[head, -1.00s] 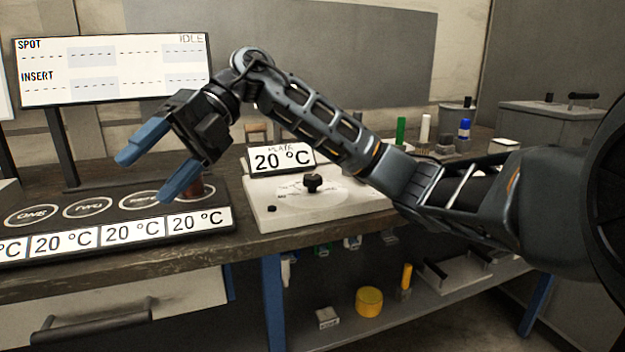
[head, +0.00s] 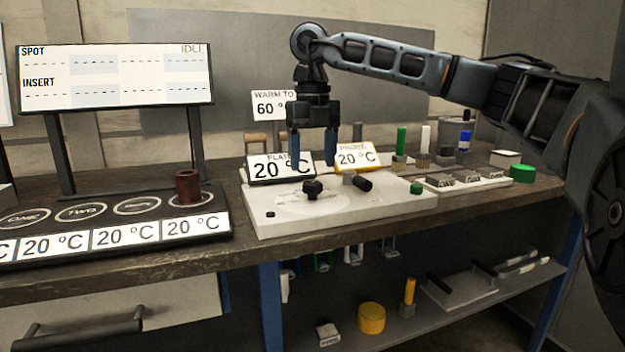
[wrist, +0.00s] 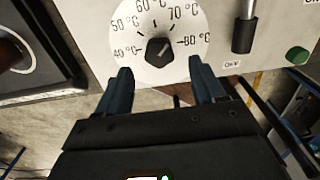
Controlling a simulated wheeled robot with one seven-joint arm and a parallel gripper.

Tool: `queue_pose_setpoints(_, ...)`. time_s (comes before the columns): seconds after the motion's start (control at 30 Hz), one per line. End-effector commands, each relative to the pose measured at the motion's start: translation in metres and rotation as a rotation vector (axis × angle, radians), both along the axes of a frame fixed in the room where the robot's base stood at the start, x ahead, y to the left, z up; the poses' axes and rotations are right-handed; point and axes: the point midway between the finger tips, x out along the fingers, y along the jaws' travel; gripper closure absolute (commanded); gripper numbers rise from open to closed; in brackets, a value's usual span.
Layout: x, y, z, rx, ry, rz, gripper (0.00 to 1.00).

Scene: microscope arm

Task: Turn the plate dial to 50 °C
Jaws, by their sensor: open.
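The plate dial is a black knob (head: 313,188) on a white plate unit (head: 270,226). In the wrist view the knob (wrist: 159,50) sits on a round white face marked 40 to 80 °C. I cannot tell surely which mark it points to. The plate display (head: 266,168) reads 20 °C; my finger partly covers it. My gripper (head: 313,163) points down above the plate unit, open and empty. In the wrist view its fingertips (wrist: 160,67) are apart on either side, slightly below the knob in the picture. I see no contact.
A probe display (head: 358,157) reads 20 °C. A black lever (head: 362,183) and green button (head: 416,188) lie right of the dial. A brown cylinder (head: 188,187) stands on the dark spot panel at left. A "warm to 60" sign (head: 268,106) stands behind.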

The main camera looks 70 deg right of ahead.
Motion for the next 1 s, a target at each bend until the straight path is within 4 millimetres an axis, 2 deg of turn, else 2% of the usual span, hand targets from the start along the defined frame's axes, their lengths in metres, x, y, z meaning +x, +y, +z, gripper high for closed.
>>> queue_pose_setpoints(0.1, 0.000, 0.001, -0.021, 0.003, -0.001, 0.000, 0.31)
queue_pose_setpoints(0.3, 0.000, 0.001, -0.042, 0.002, -0.001, 0.001, 0.31)
queue_pose_setpoints(0.67, 0.000, 0.001, -0.047, 0.001, -0.002, 0.001, 0.31)
queue_pose_setpoints(1.0, 0.000, 0.001, -0.047, 0.002, -0.002, 0.001, 0.63)
